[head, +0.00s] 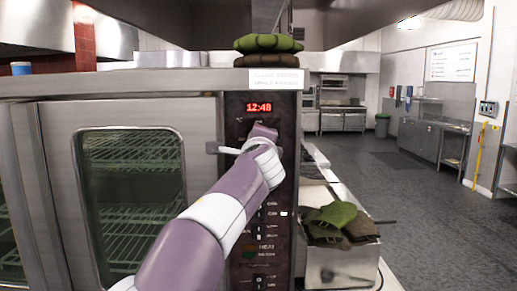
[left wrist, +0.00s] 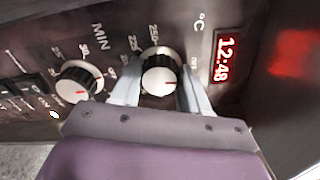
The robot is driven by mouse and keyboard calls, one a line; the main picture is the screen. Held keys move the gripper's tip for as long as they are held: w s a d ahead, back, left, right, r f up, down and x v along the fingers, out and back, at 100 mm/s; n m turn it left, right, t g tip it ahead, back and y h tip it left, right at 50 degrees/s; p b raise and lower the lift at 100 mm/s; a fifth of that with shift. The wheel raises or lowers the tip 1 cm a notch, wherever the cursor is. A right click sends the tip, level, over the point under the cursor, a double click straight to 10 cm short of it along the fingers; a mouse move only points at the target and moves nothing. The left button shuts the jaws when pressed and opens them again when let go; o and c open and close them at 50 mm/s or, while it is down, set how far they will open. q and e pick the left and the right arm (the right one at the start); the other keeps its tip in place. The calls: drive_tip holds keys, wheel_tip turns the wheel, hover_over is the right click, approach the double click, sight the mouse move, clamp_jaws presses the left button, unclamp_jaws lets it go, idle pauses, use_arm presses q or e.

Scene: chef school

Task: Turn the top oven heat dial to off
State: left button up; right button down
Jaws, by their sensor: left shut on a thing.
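The top oven heat dial (left wrist: 161,70) has a black ridged rim and a white face with a red mark. It sits beside the °C scale in the left wrist view, and its red mark points right, towards the clock display side. My left gripper (left wrist: 158,92) has one finger on each side of this dial and is shut on it. In the head view my left gripper (head: 239,149) is at the upper control panel (head: 268,222), just below the red clock display (head: 259,107). My arm hides the dial there. My right gripper is in neither view.
A second dial (left wrist: 79,82), marked MIN, sits beside the heat dial. The oven's glass door (head: 134,190) is closed, left of the panel. Green and brown cloths (head: 335,220) lie on a metal container at right. Open floor (head: 420,200) extends beyond.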

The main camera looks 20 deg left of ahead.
use_arm(q)
drive_tip(key=shift+n, duration=0.7)
drive_tip(key=shift+b, duration=0.3)
drive_tip(key=o, duration=1.1)
drive_tip(key=shift+c, duration=0.2)
drive_tip(key=shift+a, duration=0.1)
drive_tip(key=shift+s, duration=0.1)
drive_tip(key=b+v, duration=0.6)
drive_tip(key=v, duration=0.6)
drive_tip(key=shift+s, duration=0.3)
